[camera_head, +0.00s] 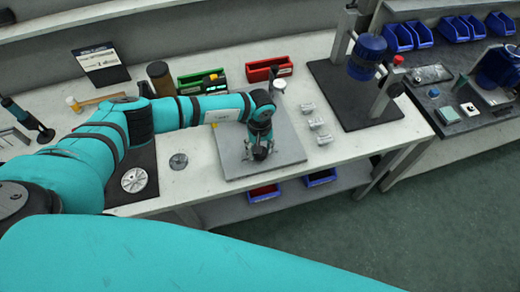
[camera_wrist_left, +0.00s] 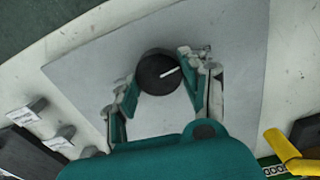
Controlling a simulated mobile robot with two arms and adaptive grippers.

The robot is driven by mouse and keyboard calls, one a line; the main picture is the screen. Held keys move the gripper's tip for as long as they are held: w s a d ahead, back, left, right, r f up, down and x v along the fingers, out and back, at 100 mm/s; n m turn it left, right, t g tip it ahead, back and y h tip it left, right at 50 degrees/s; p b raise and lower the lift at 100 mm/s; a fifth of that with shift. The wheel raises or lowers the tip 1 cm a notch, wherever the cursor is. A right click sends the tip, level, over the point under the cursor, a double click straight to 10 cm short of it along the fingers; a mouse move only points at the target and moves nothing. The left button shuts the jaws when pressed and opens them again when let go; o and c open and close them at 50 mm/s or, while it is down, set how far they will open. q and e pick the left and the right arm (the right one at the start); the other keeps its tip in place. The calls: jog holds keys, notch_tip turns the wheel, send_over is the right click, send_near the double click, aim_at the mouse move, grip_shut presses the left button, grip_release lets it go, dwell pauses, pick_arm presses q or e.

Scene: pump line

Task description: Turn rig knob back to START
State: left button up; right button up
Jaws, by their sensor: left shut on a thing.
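The rig knob (camera_wrist_left: 155,76) is a round black knob with a white pointer line on its top. In the left wrist view the line points toward the upper right of the picture. The knob stands on the grey rig plate (camera_head: 286,166), which also shows in the left wrist view (camera_wrist_left: 100,62). My left gripper (camera_head: 260,152) reaches down over the plate and is shut on the knob, one finger on each side. In the head view the gripper hides most of the knob. I cannot make out a START mark. My right gripper is not in view.
Several small metal blocks (camera_head: 316,123) stand right of the plate. A red bin (camera_head: 269,70) and a green bin (camera_head: 200,82) are behind it. A dark pump stand (camera_head: 350,95) is farther right.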

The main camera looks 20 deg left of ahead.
pick_arm(q)
jog(key=n+b, duration=0.2)
jog(key=n, duration=0.2)
jog(key=shift+a+f+b, duration=0.1)
jog(key=shift+f+b, duration=0.05)
jog(key=shift+b, duration=0.25)
jog(key=n+b, duration=0.2)
jog(key=n, duration=0.3)
jog(key=shift+s+b, duration=0.1)
jog(key=shift+b, duration=0.2)
jog(key=n+b, duration=0.2)
jog(key=n, duration=0.1)
jog(key=shift+n, duration=0.3)
jog(key=n+b, duration=0.2)
jog(key=n, duration=0.2)
jog(key=shift+s+n, duration=0.15)
jog(key=shift+n, duration=0.15)
jog(key=n+b, duration=0.1)
jog(key=n, duration=0.3)
jog(key=shift+n+b, duration=0.3)
jog(key=shift+b, duration=0.1)
jog(key=n+b, duration=0.1)
jog(key=n, duration=0.3)
jog(key=shift+s, duration=0.1)
jog(key=n+b, duration=0.1)
jog(key=n, duration=0.3)
jog(key=shift+d, duration=0.2)
jog(key=shift+r+n+b, duration=0.2)
jog(key=shift+n+b, duration=0.2)
jog(key=shift+n, duration=1.8)
